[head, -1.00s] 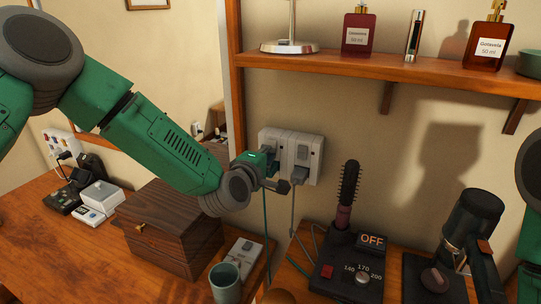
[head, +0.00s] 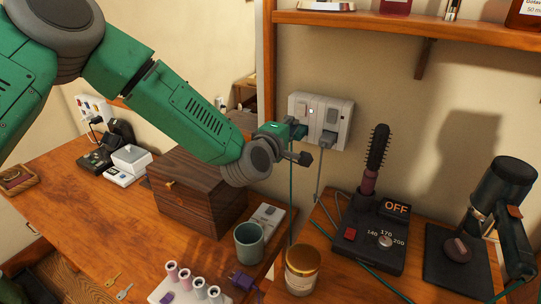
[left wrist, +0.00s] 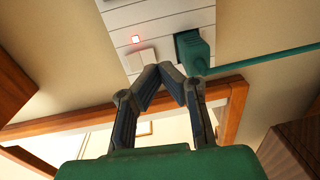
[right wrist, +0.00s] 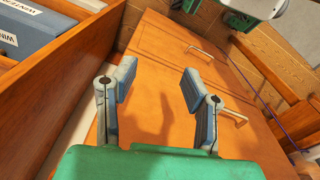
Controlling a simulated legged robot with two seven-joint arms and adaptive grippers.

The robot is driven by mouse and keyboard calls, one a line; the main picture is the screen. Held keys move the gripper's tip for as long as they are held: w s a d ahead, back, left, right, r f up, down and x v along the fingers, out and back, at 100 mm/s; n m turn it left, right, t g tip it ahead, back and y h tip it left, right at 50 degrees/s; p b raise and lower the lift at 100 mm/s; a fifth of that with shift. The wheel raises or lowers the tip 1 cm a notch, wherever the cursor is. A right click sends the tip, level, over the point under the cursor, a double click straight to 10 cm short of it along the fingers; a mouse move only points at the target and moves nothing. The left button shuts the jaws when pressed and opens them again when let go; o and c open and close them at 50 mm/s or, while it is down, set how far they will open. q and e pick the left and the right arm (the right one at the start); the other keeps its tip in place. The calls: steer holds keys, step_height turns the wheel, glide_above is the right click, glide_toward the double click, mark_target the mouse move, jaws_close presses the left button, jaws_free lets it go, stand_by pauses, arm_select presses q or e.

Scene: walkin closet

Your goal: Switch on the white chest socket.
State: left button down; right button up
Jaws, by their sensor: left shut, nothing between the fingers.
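A white double wall socket (head: 345,122) is on the beige wall below the shelf. A green plug (head: 297,130) and a grey plug (head: 328,142) sit in it, with cords hanging down. My left gripper (head: 303,158) is shut and empty, just below and in front of the socket. Its fingertips (left wrist: 167,74) overlap the rocker's lower edge in view; contact is unclear. My right gripper (right wrist: 160,85) is open and empty, facing wooden drawers.
A dark wooden chest (head: 200,195), a grey cup (head: 249,240) and a jar (head: 302,268) stand below the arm. A hot-brush station (head: 372,235) reading OFF and a hair dryer (head: 495,205) are to the right. Another wall socket (head: 95,108) is at far left.

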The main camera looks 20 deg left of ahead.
arm_select(q)
steer(key=s+a+f+b, duration=0.1)
steer(key=s+a, duration=0.1)
steer(key=s, duration=0.7)
steer(key=shift+s+a+f+b, duration=0.3)
steer(key=shift+s+a+b, duration=0.1)
arm_select(e)
steer(key=shift+s+a+f, duration=0.1)
steer(key=shift+a+f, duration=0.1)
steer(key=shift+f, duration=0.3)
steer(key=shift+a+f, duration=0.2)
steer(key=shift+f, duration=0.3)
